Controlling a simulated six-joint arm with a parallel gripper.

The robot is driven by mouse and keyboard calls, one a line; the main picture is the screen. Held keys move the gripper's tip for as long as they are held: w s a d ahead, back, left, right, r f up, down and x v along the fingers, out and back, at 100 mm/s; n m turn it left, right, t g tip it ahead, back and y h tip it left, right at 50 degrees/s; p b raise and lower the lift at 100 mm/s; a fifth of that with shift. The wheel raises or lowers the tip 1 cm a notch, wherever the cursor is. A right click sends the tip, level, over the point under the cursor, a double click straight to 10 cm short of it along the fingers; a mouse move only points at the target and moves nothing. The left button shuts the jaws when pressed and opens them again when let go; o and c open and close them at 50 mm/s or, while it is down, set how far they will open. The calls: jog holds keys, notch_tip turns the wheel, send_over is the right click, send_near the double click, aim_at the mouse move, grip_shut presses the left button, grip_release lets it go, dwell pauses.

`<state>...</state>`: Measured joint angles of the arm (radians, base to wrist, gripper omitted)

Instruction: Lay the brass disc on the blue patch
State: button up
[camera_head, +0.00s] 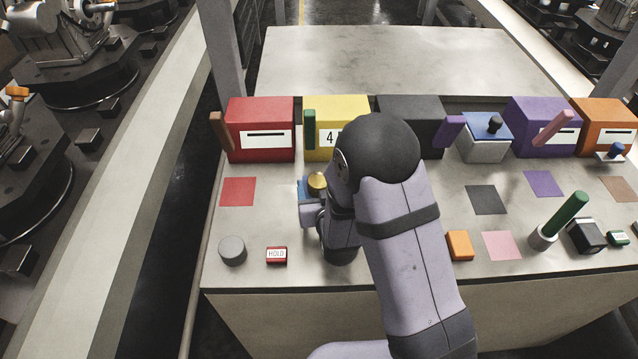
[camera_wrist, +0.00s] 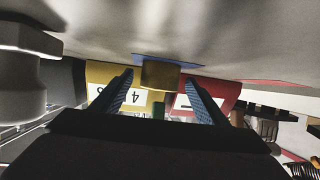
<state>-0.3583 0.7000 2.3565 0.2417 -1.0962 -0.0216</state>
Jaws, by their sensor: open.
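The brass disc (camera_head: 317,182) is a short gold cylinder at the blue patch (camera_head: 304,189) in the head view; my gripper hides part of the patch. In the wrist view, which is upside down, the disc (camera_wrist: 160,76) stands against the blue patch (camera_wrist: 150,58), whose edges show around its base. My gripper (camera_wrist: 158,80) is open, with one blue finger on each side of the disc. There is a gap at the left finger; I cannot tell whether the right one touches. In the head view my gripper (camera_head: 316,203) is low over the table, at the disc's near side.
A red box (camera_head: 262,112) and a yellow box (camera_head: 336,108) stand behind the disc. A green stick (camera_head: 310,130) stands by the yellow box. A grey cylinder (camera_head: 232,251) and a red HOLD block (camera_head: 277,255) are at the front left. A red patch (camera_head: 238,191) lies clear.

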aim_at(321, 187)
jog(key=shift+b+v, duration=0.45)
jog(key=shift+v, duration=2.1)
